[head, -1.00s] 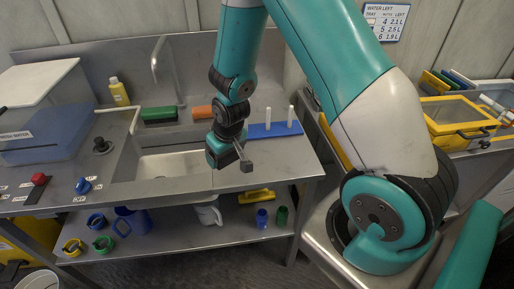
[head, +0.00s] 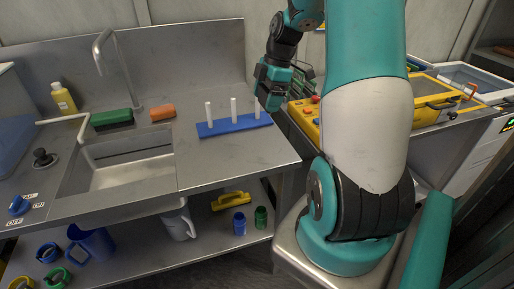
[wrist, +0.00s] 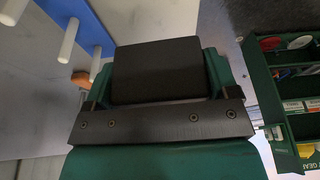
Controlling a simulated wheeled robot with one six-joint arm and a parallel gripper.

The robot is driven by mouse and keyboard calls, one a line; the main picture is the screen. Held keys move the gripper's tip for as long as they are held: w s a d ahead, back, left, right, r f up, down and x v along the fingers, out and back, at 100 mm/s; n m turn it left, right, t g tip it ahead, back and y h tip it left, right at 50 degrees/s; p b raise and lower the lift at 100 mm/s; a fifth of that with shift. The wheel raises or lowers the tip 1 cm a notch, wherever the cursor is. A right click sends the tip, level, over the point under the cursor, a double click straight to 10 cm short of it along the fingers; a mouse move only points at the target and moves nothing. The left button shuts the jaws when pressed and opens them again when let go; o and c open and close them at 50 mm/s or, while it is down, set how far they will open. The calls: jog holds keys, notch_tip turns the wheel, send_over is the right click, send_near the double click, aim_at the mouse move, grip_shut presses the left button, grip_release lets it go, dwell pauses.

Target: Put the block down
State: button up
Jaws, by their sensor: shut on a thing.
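My gripper (head: 268,96) is near the right end of the metal counter in the head view, beside the blue peg board. In the wrist view a dark, flat-faced block (wrist: 156,70) sits between the two teal fingers of my gripper (wrist: 157,82), which is shut on it. The block's far side and underside are hidden. In the head view I cannot make out the block clearly against the gripper.
The blue board (head: 222,127) carries white pegs. A green box with compartments (wrist: 300,100) lies right in the wrist view. A yellow panel with buttons (head: 306,117) stands right of the counter. A sink (head: 125,170) is left; the counter's front right is clear.

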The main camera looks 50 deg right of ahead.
aim_at(263, 152)
notch_tip(263, 152, down, 16)
jog(key=shift+f+p, duration=0.1)
jog(key=shift+p, duration=0.75)
jog(key=o, duration=0.9)
jog(key=shift+f, duration=0.1)
